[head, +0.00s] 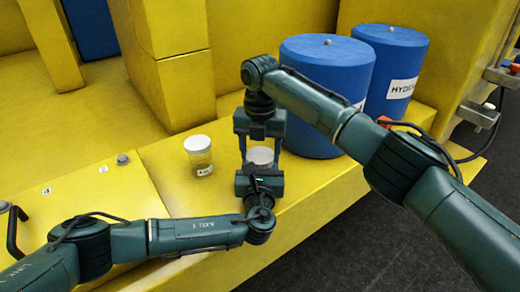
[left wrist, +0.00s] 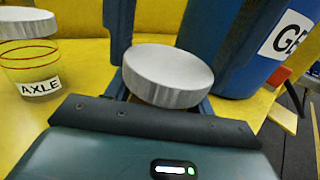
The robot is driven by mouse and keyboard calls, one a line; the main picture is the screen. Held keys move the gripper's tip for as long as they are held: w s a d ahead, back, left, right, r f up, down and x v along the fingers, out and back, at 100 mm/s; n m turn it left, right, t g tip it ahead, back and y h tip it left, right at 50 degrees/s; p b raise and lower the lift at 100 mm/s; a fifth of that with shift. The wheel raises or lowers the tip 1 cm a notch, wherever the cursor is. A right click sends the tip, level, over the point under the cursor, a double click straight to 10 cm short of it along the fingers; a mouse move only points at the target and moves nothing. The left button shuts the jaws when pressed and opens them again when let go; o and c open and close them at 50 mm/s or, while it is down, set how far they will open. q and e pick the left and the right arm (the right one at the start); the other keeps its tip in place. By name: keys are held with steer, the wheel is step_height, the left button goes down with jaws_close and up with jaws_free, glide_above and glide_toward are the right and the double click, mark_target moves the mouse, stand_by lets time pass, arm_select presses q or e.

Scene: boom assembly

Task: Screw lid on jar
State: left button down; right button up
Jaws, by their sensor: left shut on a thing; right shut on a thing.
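A pale metal lid (head: 262,157) shows between my two grippers; in the left wrist view it is a thick grey disc (left wrist: 168,75). My right gripper (head: 260,140) reaches down from above, its fingers on either side of the lid, shut on it. My left gripper (head: 259,170) comes in low from the front and is shut on the jar below the lid. The jar's body is hidden by the lid and my left gripper, so I cannot tell whether lid and jar are threaded together.
A second jar (head: 199,160) labelled AXLE, with a white lid, stands just left on the yellow ledge (head: 165,170). Blue drums (head: 325,100) and (head: 392,70) stand close behind on the right. A bolt (head: 123,160) sticks up at the left. Dark floor lies beyond the ledge's front edge.

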steer(key=shift+a, duration=0.1)
steer(key=c, duration=0.3)
steer(key=m, duration=0.7)
steer(key=o, duration=1)
steer(key=shift+o, duration=0.3)
